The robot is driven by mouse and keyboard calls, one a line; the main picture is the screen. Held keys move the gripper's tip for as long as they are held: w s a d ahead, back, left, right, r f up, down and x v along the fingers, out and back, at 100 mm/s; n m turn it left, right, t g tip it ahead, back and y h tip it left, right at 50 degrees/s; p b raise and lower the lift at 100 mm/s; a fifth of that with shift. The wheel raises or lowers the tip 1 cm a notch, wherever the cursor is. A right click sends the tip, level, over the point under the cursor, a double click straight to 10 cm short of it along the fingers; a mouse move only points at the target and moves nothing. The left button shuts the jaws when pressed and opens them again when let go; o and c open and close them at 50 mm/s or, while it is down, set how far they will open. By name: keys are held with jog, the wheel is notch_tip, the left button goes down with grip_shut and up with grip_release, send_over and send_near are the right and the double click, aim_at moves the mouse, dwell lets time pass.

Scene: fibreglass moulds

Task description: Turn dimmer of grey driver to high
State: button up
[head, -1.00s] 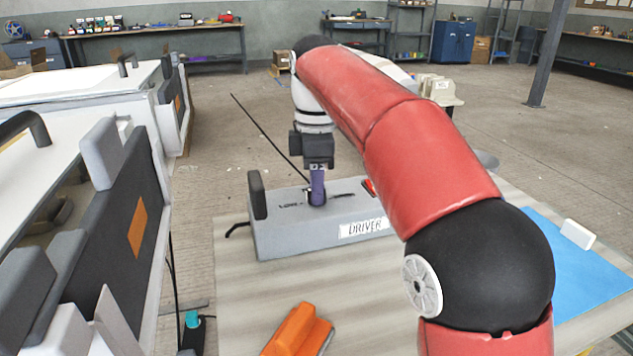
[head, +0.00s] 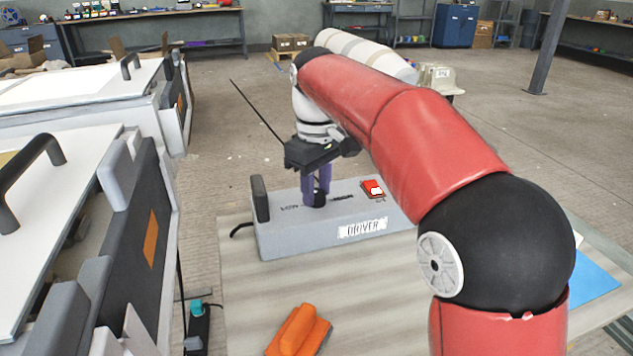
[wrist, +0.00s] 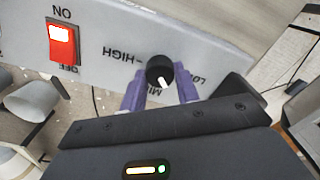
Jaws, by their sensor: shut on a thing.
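The pointer aims down and slightly right, around MID on the LOW side. My gripper (head: 315,192) stands over the driver. Its purple fingers, also in the wrist view (wrist: 160,88), are shut on the knob from both sides.
A red rocker switch (wrist: 62,43) with ON and OFF labels sits on the driver's top beyond HIGH. An orange-handled tool (head: 299,330) lies in front on the bench. White moulds with dark handles (head: 150,220) stand at the left. A blue mat (head: 592,280) is at the right.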

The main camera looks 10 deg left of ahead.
aim_at(317, 192)
jog(key=m, duration=1.3)
jog(key=shift+m, duration=0.4)
jog(key=m, duration=1.2)
jog(key=shift+m, duration=0.7)
jog(key=o, duration=1)
jog(key=shift+r, duration=0.1)
notch_tip(317, 192, up, 8)
jog(key=shift+f, duration=0.2)
